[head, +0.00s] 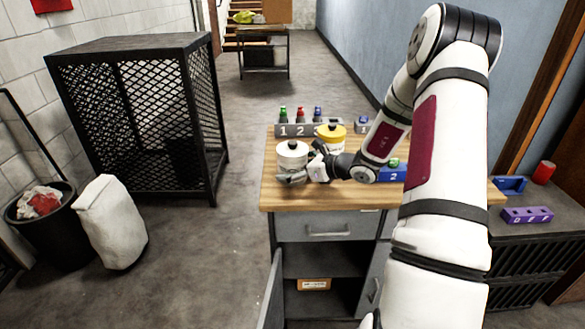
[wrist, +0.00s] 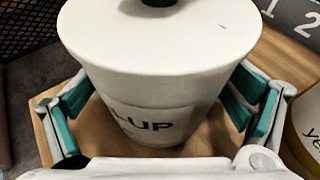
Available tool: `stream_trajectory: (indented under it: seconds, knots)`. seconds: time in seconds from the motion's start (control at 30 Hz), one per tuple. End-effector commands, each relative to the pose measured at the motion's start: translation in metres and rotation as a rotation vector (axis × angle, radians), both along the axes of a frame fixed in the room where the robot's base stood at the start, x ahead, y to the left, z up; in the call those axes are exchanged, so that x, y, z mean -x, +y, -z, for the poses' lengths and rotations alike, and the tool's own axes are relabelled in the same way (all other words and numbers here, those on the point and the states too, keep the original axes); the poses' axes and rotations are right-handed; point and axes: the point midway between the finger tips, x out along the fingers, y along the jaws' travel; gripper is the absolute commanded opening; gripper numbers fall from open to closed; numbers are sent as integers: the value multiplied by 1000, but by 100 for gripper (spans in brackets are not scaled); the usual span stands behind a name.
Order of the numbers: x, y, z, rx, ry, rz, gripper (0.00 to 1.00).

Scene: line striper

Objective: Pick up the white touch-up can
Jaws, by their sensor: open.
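The white touch-up can (head: 292,154) stands upright on the wooden top of the workbench (head: 330,196), near its left side. It has a dark knob on its lid. In the wrist view the white can (wrist: 160,70) fills the middle, with "-UP" lettering on its side. My gripper (head: 304,175) is open at the can, low on its near side. In the wrist view the teal-padded fingers of my gripper (wrist: 158,108) stand on either side of the can. A gap shows at the right finger; contact at the left is unclear.
A yellow-lidded can (head: 331,134) stands close to the right, also in the wrist view (wrist: 305,125). Behind is a grey rack (head: 285,130) marked 1 and 2 with small bottles. A blue block (head: 392,174) lies right. A mesh cage (head: 140,110) stands left of the bench.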

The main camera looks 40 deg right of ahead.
Motion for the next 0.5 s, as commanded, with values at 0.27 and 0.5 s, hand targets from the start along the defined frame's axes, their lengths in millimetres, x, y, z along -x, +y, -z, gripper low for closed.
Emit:
stream_trajectory:
  seconds: [0.27, 0.5]
  knots:
    - [0, 0, 0, 0, 0, 0, 49]
    - [0, 0, -1, 1, -1, 0, 39]
